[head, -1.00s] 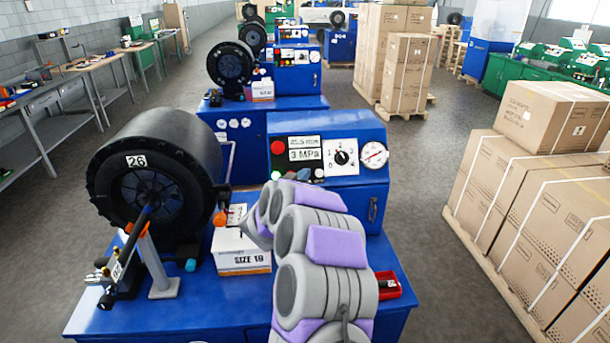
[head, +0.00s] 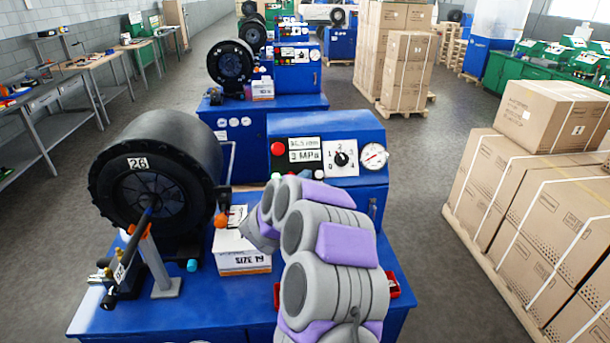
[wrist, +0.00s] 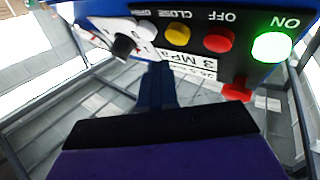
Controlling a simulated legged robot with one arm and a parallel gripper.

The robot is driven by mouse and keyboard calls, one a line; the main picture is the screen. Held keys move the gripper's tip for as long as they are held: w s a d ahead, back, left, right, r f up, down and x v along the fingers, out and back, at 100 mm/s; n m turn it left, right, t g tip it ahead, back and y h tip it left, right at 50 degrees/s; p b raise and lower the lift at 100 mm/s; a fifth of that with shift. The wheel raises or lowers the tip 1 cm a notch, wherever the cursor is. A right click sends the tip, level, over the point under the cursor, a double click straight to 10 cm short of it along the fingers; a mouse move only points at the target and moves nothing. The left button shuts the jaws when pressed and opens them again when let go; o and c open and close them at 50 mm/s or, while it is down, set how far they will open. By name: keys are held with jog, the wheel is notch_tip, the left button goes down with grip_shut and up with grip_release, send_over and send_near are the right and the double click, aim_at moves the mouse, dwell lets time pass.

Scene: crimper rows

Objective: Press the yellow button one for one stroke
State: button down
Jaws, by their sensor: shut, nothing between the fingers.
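In the wrist view the control panel appears upside down, with a yellow button (wrist: 177,35) marked CLOSE. It sits between a red OFF button (wrist: 218,40) and a white OPEN button (wrist: 146,27). A lit green ON button (wrist: 271,47) is at the right. My gripper (wrist: 156,68) is shut and empty; its dark fingers point up the picture to just below the yellow and white buttons. A gap shows between tip and yellow button, but its depth is hard to judge. In the head view my arm covers the panel's lower part, and I cannot make out the yellow button there.
The panel also carries a black knob (wrist: 123,46) and a red stop button (wrist: 237,90). On the blue crimper (head: 325,130) are a pressure gauge (head: 374,156), a white box (head: 242,250) and a black reel (head: 155,185). Stacked cartons (head: 530,200) stand right; floor between is clear.

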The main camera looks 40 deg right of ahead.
jog(key=s+a+r, duration=0.1)
jog(key=s+r+p, duration=0.1)
jog(key=shift+s+a+r+p, duration=0.1)
jog(key=shift+s+a+p, duration=0.2)
jog(key=shift+s+a, duration=0.05)
dwell(1.6)
